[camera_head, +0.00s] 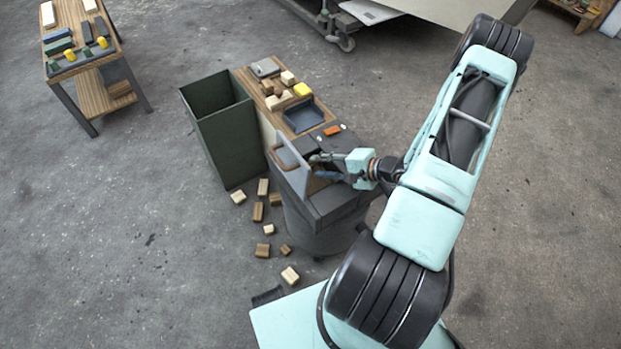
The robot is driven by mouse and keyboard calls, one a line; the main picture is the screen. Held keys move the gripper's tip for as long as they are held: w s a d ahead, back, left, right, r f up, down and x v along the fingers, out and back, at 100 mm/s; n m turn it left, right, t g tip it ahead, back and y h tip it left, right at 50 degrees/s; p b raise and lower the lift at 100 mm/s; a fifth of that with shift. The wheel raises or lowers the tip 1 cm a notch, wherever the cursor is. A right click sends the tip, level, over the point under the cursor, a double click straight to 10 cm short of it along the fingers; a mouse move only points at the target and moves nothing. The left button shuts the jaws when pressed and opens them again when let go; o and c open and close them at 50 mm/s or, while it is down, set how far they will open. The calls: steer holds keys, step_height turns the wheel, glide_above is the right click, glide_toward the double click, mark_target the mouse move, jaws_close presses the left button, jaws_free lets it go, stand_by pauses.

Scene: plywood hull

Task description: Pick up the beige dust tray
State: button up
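My gripper (317,166) reaches in from the right over the near end of the narrow workbench. Its fingertips are beside a tilted grey panel or tray (297,178) with a brownish-beige face (287,157) on its left part. I cannot tell whether this is the beige dust tray, or whether the fingers touch it. The fingers are small and dark here, and whether they are closed on an edge is not clear. No other clearly beige tray shows.
Several wood blocks (258,211) lie on the floor. Another table (95,85) stands far left.

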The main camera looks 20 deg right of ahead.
mark_target(314, 180)
steer(key=x, duration=0.4)
steer(key=shift+a+b, duration=0.1)
steer(key=shift+b, duration=0.3)
steer(key=shift+c, duration=0.2)
jaws_close()
